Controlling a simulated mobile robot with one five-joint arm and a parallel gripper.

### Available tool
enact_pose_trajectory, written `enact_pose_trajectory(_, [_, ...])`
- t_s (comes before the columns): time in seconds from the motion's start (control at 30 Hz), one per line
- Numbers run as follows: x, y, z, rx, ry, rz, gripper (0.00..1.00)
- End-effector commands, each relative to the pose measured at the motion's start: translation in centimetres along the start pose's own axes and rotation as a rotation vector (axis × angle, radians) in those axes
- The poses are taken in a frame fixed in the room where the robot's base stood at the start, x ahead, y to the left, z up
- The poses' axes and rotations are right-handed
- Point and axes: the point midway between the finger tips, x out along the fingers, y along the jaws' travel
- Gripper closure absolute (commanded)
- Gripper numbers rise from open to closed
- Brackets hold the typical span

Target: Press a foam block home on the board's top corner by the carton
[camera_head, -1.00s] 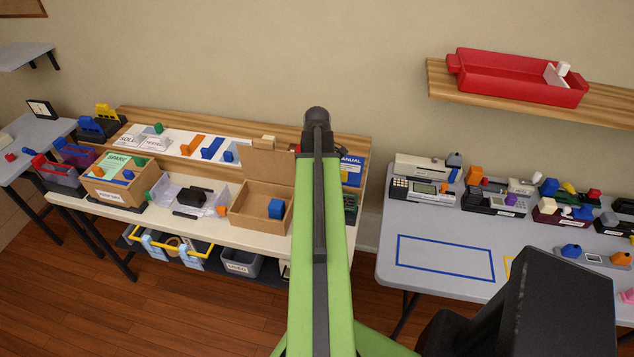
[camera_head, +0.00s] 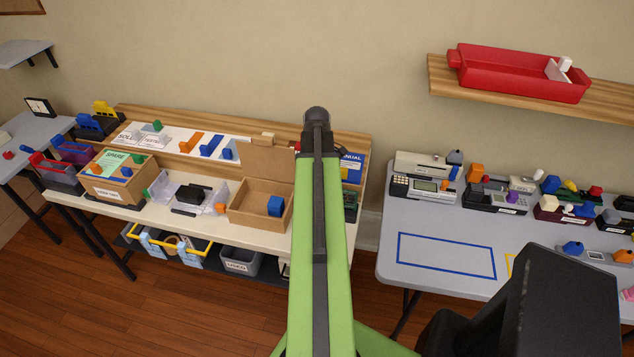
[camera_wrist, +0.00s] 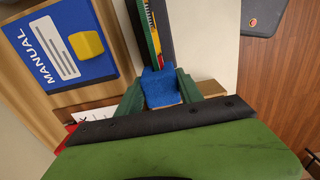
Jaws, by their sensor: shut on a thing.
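My gripper (camera_wrist: 160,73) is shut on a blue foam block (camera_wrist: 161,91), held between its two dark green fingers in the wrist view. A dark board-like thing (camera_wrist: 150,30) with a coloured strip lies just beyond the fingertips. I cannot tell whether the block touches it. In the head view, a dark green board (camera_head: 350,206) shows partly, right of my arm. The open cardboard carton (camera_head: 249,214) stands left of my arm, with another blue block (camera_head: 275,206) in it. My arm hides the gripper in the head view.
The blue manual (camera_head: 352,167) lies behind the board, with a yellow block (camera_wrist: 87,45) on it. A clear tray (camera_head: 166,190) and the spare-parts box (camera_head: 112,190) stand further left. The right table (camera_head: 420,285) has bare room in front.

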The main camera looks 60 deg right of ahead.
Motion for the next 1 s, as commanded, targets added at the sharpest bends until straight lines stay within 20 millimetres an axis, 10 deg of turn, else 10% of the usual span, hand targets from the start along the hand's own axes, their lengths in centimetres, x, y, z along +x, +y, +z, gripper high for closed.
enact_pose_trajectory(0.67, [-0.02, -0.02, 0.49, 0.001, -0.002, -0.001, 0.79])
enact_pose_trajectory(0.7, [-0.02, -0.02, 0.5, 0.001, -0.002, -0.001, 0.52])
enact_pose_trajectory(1.0, [-0.02, -0.02, 0.44, 0.0, -0.001, -0.001, 0.31])
